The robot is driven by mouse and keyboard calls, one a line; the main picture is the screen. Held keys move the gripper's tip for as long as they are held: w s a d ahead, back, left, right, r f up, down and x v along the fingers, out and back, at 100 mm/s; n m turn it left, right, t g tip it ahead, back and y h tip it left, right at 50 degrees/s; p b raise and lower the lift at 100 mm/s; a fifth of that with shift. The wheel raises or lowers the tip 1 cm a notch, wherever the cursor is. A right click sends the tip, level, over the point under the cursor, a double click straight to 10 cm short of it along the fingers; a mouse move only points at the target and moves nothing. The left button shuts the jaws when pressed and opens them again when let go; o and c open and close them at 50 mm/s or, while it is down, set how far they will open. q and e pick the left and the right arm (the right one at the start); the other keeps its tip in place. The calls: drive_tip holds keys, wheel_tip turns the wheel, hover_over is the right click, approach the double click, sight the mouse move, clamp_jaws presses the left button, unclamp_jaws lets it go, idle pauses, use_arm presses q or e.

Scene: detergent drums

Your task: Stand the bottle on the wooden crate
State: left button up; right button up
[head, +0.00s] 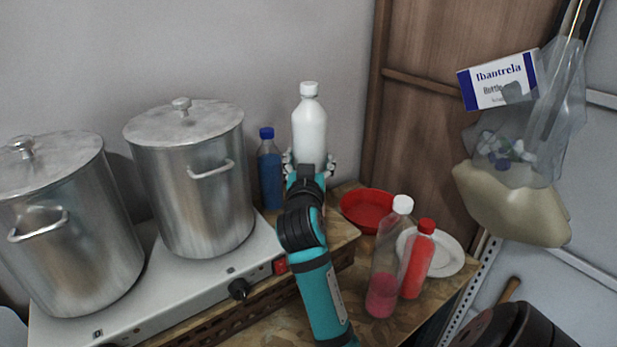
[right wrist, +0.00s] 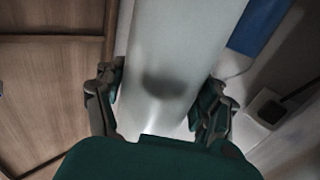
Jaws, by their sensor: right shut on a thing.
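A white bottle (head: 310,122) with a white cap is upright in the head view, in front of the grey wall. My right gripper (head: 309,166) is shut around its lower part. In the right wrist view, the bottle (right wrist: 178,55) runs between the two fingers of the gripper (right wrist: 160,103). The bottle's base is hidden, so I cannot tell whether it touches anything. The wooden crate (head: 343,238) shows its bare top corner right of the hot plate, below and partly behind my right arm. My left gripper is not in view.
A blue bottle (head: 270,172) stands just left of the white one. Two steel pots (head: 195,185) (head: 70,235) stand on a hot plate (head: 190,292). A red bowl (head: 368,210), white plate (head: 452,256), clear bottle with pink liquid (head: 384,270) and red bottle (head: 417,262) are at right.

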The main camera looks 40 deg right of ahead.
wheel_tip(320, 180, down, 4)
drive_tip(key=shift+w+d+r, duration=0.1)
drive_tip(key=shift+w, duration=0.05)
drive_tip(key=o, duration=1.3)
drive_tip(key=shift+f, duration=0.25)
drive_tip(key=o, duration=0.4)
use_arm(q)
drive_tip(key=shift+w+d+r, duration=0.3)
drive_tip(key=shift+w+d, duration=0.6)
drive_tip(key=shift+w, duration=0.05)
use_arm(e)
drive_tip(key=shift+o, duration=0.2)
